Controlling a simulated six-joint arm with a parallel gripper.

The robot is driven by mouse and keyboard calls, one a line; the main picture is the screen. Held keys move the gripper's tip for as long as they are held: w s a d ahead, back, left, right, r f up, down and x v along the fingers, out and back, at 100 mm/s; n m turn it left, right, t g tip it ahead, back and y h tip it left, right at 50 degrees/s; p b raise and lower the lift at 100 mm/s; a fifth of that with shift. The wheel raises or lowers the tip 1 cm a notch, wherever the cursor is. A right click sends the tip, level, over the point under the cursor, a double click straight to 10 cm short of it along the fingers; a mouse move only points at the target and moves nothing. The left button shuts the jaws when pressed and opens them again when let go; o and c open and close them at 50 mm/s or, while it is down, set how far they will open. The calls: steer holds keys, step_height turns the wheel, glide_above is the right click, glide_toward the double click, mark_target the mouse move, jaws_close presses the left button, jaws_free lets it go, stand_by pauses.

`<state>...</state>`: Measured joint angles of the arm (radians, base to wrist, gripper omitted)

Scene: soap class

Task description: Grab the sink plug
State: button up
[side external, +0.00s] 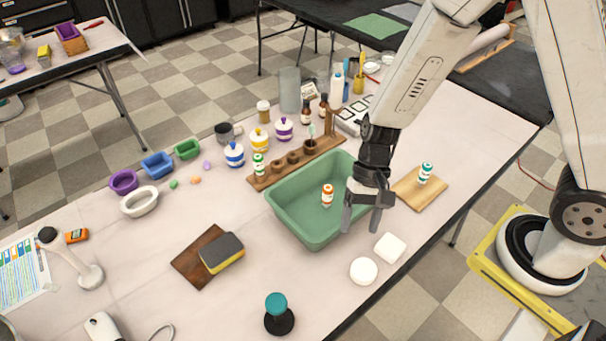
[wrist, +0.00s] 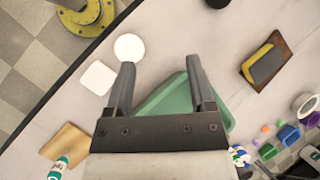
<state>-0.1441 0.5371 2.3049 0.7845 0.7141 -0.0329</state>
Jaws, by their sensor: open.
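What looks like the sink plug (side external: 279,312), a black round base with a teal knob on top, stands upright on the table at the near edge of the side view. In the wrist view only a dark part of it (wrist: 217,3) shows at the top edge. My gripper (side external: 362,218) is open and empty, pointing down over the right end of the green basin, well apart from the plug. In the wrist view its two fingers (wrist: 160,66) are spread with nothing between them.
The green basin (side external: 283,218) holds an orange-capped bottle (side external: 327,194). A round white soap (side external: 363,271) and a square one (side external: 390,247) lie between basin and table edge. A sponge (side external: 222,253) rests on a dark board. Table around the plug is mostly clear.

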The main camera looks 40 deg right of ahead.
steer(key=a+f+m+g+y, duration=0.1)
steer(key=a+f+m+y, duration=0.35)
steer(key=a, duration=0.35)
steer(key=m+t+y, duration=0.2)
steer(key=m+y, duration=0.1)
steer(key=m, duration=0.3)
glide_toward(273, 325)
steer(key=r, duration=0.1)
steer(key=s+a+r, duration=0.1)
steer(key=shift+a+r+n, duration=0.15)
steer(key=shift+r+n, duration=0.1)
steer(key=shift+r, duration=0.05)
steer(key=shift+w+a+f+m+t+y, duration=0.15)
steer(key=shift+a+f+m+t+y, duration=0.1)
steer(key=shift+f+m+t+y, duration=0.2)
steer(key=shift+a, duration=0.1)
steer(key=shift+x, duration=1.15)
steer(key=shift+f, duration=0.1)
steer(key=shift+x, duration=2.6)
